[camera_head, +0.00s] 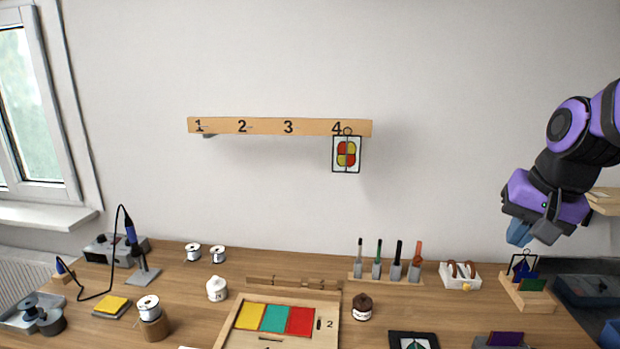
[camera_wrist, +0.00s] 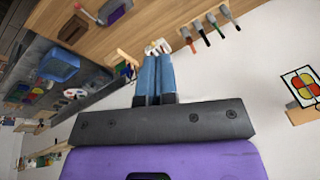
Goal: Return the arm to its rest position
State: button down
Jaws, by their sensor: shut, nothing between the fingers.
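My arm comes in from the right edge of the head view, bent, with purple and black links. My gripper (camera_head: 519,232) points down at the right, in the air above the back right of the workbench (camera_head: 200,290). Its two blue fingers are together and hold nothing; they also show side by side in the wrist view (camera_wrist: 155,75). A framed panel with a red and yellow design (camera_head: 347,154) hangs under number 4 on the wooden rail (camera_head: 265,127), well left of my gripper and apart from it.
Below my gripper stands a wooden rack with coloured glass pieces (camera_head: 527,292). Left of it are a white holder (camera_head: 460,275) and a rack of upright tools (camera_head: 385,277). A wooden shelf (camera_head: 604,201) is close behind the arm at right.

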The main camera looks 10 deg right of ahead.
jog(key=s+a+r+n+t, duration=0.1)
jog(key=s+a+r+n, duration=0.4)
jog(key=s+a+n, duration=0.1)
jog(key=shift+s+a+n+t, duration=0.4)
jog(key=shift+s+a, duration=0.25)
jog(key=shift+s, duration=0.6)
dwell(1.1)
